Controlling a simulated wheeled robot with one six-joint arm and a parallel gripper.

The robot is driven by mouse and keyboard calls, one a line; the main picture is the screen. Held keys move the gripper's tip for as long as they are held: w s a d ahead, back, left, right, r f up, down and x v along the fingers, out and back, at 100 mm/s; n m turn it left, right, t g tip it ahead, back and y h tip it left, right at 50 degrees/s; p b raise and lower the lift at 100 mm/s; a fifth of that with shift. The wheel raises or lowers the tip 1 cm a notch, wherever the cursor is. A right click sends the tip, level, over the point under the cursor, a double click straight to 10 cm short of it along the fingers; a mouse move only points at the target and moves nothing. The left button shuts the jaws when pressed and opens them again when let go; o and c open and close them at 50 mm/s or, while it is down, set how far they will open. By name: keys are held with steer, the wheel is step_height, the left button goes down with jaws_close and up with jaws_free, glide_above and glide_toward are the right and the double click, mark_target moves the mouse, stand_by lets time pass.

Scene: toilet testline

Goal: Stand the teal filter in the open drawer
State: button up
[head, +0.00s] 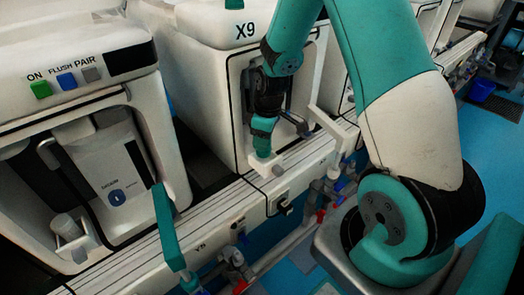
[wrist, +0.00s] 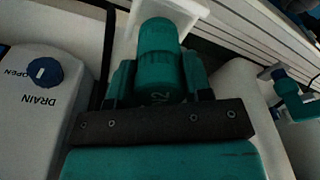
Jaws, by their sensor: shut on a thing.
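The teal filter (wrist: 158,62) is a cylinder with dark marking, held between the two teal fingers of my gripper (wrist: 157,78) in the wrist view. In the head view my gripper (head: 264,128) points down in front of the unit marked X9, with the teal filter (head: 262,146) below it. The small white open drawer (head: 265,168) is right under the filter, and its white edge also shows beyond the filter in the wrist view (wrist: 192,12). The filter looks roughly upright. I cannot tell whether its lower end is inside the drawer or touching its floor.
The X9 unit's open front (head: 240,80) is behind my gripper, with a white door or panel (head: 333,128) to the right. A left unit (head: 75,110) has ON, FLUSH and PAIR buttons. A blue DRAIN knob (wrist: 44,72) is left of my gripper. Pipes and valves (head: 325,190) run below.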

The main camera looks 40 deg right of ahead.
steer(key=shift+f+b, duration=0.3)
steer(key=shift+f, duration=1.55)
steer(key=o, duration=0.7)
steer(key=shift+f, duration=0.15)
steer(key=shift+c, duration=0.2)
